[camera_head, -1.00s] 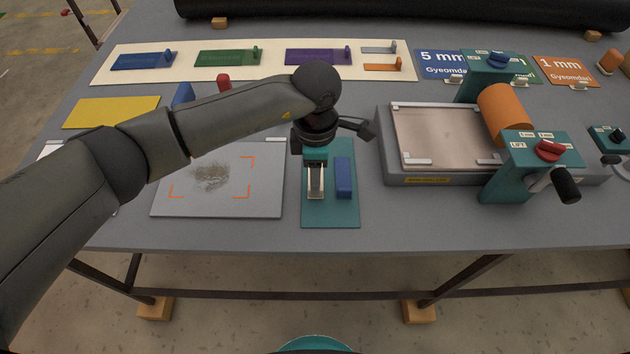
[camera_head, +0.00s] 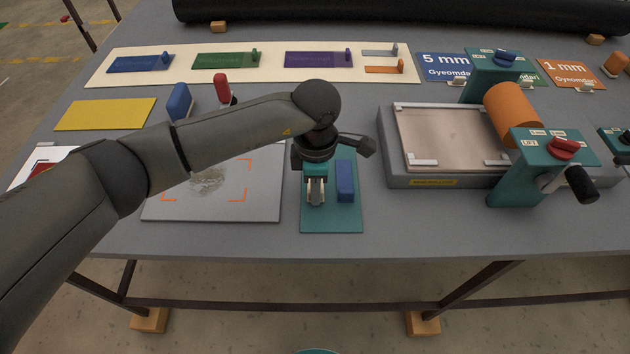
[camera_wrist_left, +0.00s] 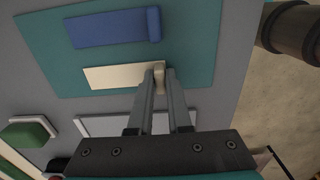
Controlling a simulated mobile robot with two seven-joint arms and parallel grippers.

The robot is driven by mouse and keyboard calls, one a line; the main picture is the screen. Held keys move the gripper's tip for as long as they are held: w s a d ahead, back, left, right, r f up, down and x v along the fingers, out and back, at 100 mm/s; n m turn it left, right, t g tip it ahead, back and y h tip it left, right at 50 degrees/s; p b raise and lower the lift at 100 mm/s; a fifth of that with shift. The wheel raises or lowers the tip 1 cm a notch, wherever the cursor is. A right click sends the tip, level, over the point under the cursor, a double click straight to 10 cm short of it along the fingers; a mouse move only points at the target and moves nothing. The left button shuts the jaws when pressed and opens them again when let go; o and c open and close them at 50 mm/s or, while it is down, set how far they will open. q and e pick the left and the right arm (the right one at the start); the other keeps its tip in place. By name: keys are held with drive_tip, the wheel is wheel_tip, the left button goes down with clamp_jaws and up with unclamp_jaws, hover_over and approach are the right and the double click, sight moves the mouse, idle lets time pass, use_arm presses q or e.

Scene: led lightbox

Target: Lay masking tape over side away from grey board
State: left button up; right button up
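The cream masking tape strip (camera_wrist_left: 110,77) lies on a teal mat (camera_wrist_left: 200,45) beside a blue strip (camera_wrist_left: 105,30), and a raised tab stands at its end. In the wrist view my left gripper (camera_wrist_left: 160,75) has its two fingertips on either side of that tab, and they look closed on it. The strip still appears flat on the mat. In the head view my left gripper (camera_head: 316,200) is over the mat (camera_head: 333,222), left of the blue strip (camera_head: 345,181), and hides most of the tape. A grey board (camera_head: 262,208) with orange corner marks and a dark smudge lies to the left. My right gripper is not in view.
A grey press bed (camera_head: 450,138) with an orange roller (camera_head: 511,114) and a crank (camera_head: 581,184) stands right. A yellow sheet (camera_head: 105,114), a blue block (camera_head: 179,101) and a red-handled item (camera_head: 222,88) are at left. A cream panel (camera_head: 270,75) with coloured strips lies behind.

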use_arm(q)
clamp_jaws()
drive_tip(key=shift+r+p, duration=1.25)
drive_tip(key=shift+r, duration=0.75)
drive_tip(key=shift+a, duration=0.1)
